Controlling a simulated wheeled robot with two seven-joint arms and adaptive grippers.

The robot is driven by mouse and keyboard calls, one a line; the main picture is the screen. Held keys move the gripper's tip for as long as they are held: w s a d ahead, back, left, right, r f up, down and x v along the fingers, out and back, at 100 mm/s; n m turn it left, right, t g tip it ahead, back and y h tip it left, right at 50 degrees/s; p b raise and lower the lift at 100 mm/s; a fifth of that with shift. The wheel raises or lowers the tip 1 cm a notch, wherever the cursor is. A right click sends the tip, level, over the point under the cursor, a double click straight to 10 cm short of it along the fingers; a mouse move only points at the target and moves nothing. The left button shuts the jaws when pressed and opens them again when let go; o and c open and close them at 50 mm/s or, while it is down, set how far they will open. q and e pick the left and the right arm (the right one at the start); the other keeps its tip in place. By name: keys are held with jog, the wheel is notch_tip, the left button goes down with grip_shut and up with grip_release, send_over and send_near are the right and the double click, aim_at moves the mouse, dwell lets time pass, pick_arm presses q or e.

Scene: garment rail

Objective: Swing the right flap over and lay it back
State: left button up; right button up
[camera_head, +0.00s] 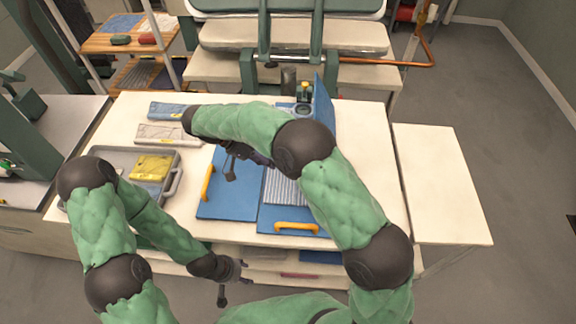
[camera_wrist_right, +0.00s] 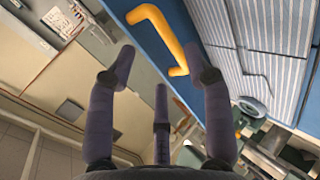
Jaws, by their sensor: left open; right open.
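The blue folding board (camera_head: 228,203) lies on the white table, with yellow handles (camera_head: 297,227) at its left and front edges. Its right flap (camera_head: 323,106) stands raised at the back right, mostly hidden behind my right arm. A grey striped garment (camera_head: 281,189) lies on the board's middle. My right gripper (camera_head: 233,170) is open and empty over the left part of the board, partly hidden under the forearm. In the right wrist view, a yellow handle (camera_wrist_right: 158,32) on a blue panel (camera_wrist_right: 130,30) sits just beyond its fingers. My left gripper (camera_head: 230,287) is open and empty before the table's front edge.
A grey tray (camera_head: 172,187) with a yellow folded cloth (camera_head: 150,167) stands at the left. Folded cloths (camera_head: 165,133) lie behind it. A press (camera_head: 290,50) stands behind the table. A bare side table (camera_head: 442,185) extends right.

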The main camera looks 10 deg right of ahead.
jog(key=shift+v, duration=1.3)
jog(key=shift+d, duration=0.1)
